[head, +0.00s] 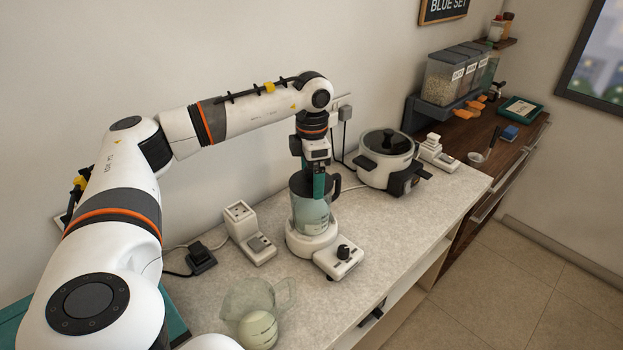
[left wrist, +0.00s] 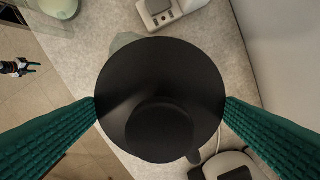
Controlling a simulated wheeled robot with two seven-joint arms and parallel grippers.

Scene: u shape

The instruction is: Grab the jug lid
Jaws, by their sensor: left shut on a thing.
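The round black jug lid (left wrist: 160,75) fills the middle of the left wrist view, with a raised round knob. The teal fingers of my left gripper (left wrist: 160,104) press on its opposite sides. In the head view my left gripper (head: 319,186) points down at the top of the clear jug (head: 311,217), which stands upright on a white round base (head: 303,245). The lid looks to be at the jug's rim; the fingers partly hide it, so I cannot tell whether there is a gap. Part of my right gripper (left wrist: 22,68) shows small at the left wrist view's left edge, its opening unclear.
A white cooker (head: 386,165) stands behind and right of the jug. A control box with a black knob (head: 341,258) sits in front. A socket block (head: 246,228) is at left. The counter's front right is mostly clear.

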